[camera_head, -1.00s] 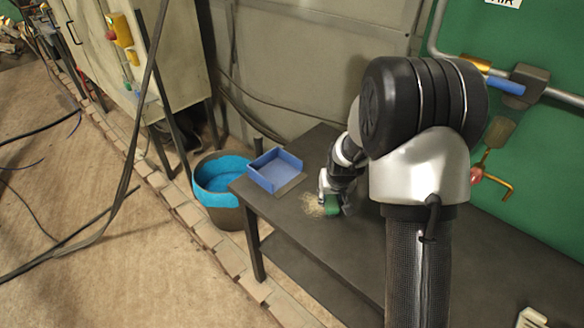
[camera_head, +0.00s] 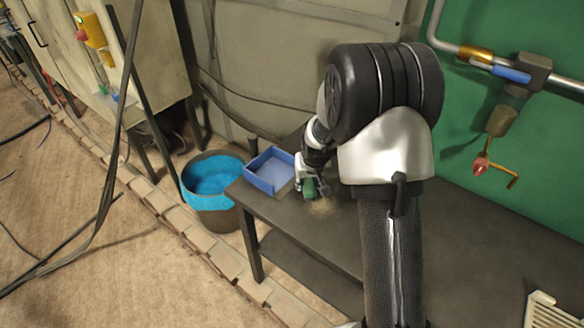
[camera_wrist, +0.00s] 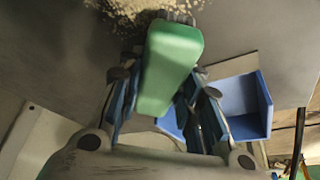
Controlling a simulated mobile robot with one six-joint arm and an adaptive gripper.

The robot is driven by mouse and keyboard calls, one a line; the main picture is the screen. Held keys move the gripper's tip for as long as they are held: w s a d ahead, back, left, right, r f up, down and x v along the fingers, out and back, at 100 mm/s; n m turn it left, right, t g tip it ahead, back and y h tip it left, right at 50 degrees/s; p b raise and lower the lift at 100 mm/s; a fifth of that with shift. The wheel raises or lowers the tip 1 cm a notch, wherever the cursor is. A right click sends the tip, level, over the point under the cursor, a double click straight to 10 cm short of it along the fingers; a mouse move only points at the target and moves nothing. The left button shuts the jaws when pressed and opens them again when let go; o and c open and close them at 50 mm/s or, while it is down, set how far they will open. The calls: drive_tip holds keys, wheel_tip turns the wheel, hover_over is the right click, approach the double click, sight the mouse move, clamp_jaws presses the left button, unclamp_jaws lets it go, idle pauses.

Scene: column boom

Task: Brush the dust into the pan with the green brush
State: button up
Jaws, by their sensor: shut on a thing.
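The green brush (camera_head: 309,189) is held in my gripper (camera_head: 311,181), above or on the dark table, just right of the pan. In the wrist view my gripper (camera_wrist: 163,100) is shut on the green brush block (camera_wrist: 171,62), with a finger on each side. The pale dust (camera_head: 323,207) lies on the table to the lower right of the brush; it also shows in the wrist view (camera_wrist: 140,10) at the top. The blue pan (camera_head: 270,171) sits at the table's left end; it also shows in the wrist view (camera_wrist: 247,108). Bristle contact with the table cannot be told.
A bucket with a blue lining (camera_head: 212,188) stands on the floor left of the table. A green panel with pipes and a red-knobbed valve (camera_head: 480,167) is behind. A cream slatted object (camera_head: 550,312) is at lower right.

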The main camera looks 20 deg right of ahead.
drive_tip(key=shift+w+a+r+p, duration=0.1)
drive_tip(key=shift+r+p, duration=0.15)
drive_tip(key=shift+r, duration=0.1)
drive_tip(key=shift+w+a+r+p, duration=0.1)
drive_tip(key=shift+r+p, duration=0.1)
drive_tip(key=shift+r, duration=0.15)
drive_tip(key=shift+s+d+r+p, duration=0.15)
drive_tip(key=shift+r+p, duration=0.15)
drive_tip(key=shift+r, duration=0.15)
drive_tip(key=shift+s+d+r+p, duration=0.15)
drive_tip(key=shift+r+p, duration=0.1)
drive_tip(key=shift+r, duration=0.15)
wheel_tip(320, 180, up, 2)
drive_tip(key=shift+w+a+r+p, duration=0.1)
drive_tip(key=shift+w+p, duration=0.05)
drive_tip(key=shift+p, duration=0.6)
drive_tip(key=shift+r+p, duration=0.8)
drive_tip(key=shift+r, duration=0.45)
drive_tip(key=s+a+n, duration=0.2)
drive_tip(key=s+a, duration=0.8)
drive_tip(key=s, duration=0.5)
drive_tip(key=shift+a+r+y, duration=0.15)
drive_tip(key=shift+a+y, duration=0.05)
drive_tip(key=shift+y, duration=0.2)
